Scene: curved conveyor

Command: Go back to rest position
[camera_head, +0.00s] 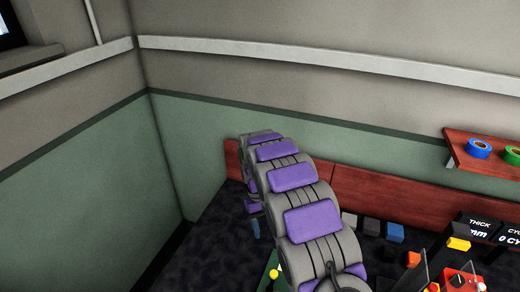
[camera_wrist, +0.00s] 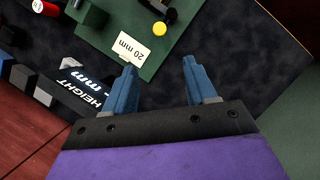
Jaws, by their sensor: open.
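My gripper (camera_wrist: 159,85) shows in the wrist view with two blue fingers spread apart and nothing between them. It hangs over a dark speckled surface (camera_wrist: 240,40), near the edge of a green board (camera_wrist: 185,20). In the head view my purple and grey arm reaches forward and hides most of the gripper. No object is held.
A black "HEIGHT" sign (camera_wrist: 83,88) is left. In the head view, blocks including a blue one (camera_head: 395,232) and a red box (camera_head: 462,283) stand right; a shelf (camera_head: 482,160) holds tape rolls.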

